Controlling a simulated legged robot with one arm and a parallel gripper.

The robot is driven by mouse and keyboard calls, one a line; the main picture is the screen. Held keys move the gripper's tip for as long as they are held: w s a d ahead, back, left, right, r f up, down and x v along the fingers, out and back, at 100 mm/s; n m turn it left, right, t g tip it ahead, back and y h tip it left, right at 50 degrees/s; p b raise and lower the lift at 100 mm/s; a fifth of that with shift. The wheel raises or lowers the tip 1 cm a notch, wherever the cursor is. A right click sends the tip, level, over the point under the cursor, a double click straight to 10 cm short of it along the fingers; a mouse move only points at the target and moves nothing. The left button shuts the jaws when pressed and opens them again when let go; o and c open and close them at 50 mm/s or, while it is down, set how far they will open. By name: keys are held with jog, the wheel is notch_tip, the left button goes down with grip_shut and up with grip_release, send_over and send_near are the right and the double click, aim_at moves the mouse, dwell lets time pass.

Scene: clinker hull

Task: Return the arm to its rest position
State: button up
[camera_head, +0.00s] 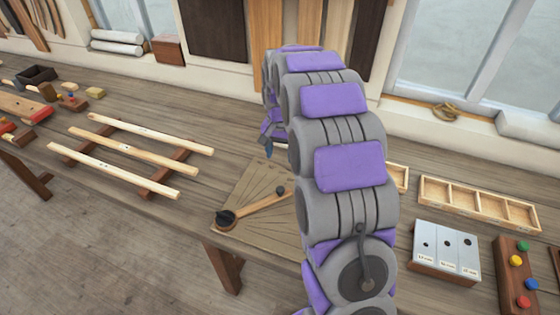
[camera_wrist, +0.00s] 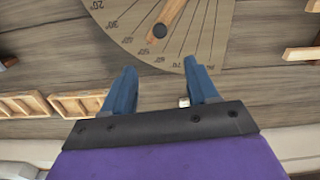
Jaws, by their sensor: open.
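My arm stretches forward over the workbench in the head view, its grey and purple links arching up and bending down at the far end. My gripper (camera_wrist: 158,88) shows two blue fingers spread apart with nothing between them. In the head view only a bit of the blue gripper (camera_head: 269,147) shows, left of the arm and above the bench. The angle board (camera_head: 252,188) lies under and in front of it, with a wooden pointer (camera_head: 262,206) on it. The board also shows beyond the fingers in the wrist view (camera_wrist: 205,30).
Pale wooden strips (camera_head: 125,160) lie on dark crosspieces to the left. A compartment tray (camera_head: 463,193), a drilled grey block (camera_head: 447,246) and a board with coloured knobs (camera_head: 510,265) stand to the right. A wall with windows (camera_head: 535,55) rises behind the bench.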

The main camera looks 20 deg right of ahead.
jog(key=shift+r, duration=0.5)
jog(key=shift+s, duration=0.1)
jog(key=s+a+r+n, duration=0.2)
jog(key=s+a+r, duration=0.15)
jog(key=s, duration=0.45)
jog(key=s+a+r+n, duration=0.1)
jog(key=s+a+r, duration=0.1)
jog(key=s+a, duration=0.35)
jog(key=s+a+f+n+g+b, duration=0.1)
jog(key=s+n, duration=0.1)
jog(key=s, duration=1)
jog(key=s+a+f+n+b, duration=0.1)
jog(key=s+a+n, duration=0.1)
jog(key=s, duration=1.1)
jog(key=shift+n+g, duration=0.4)
jog(key=shift+n, duration=0.1)
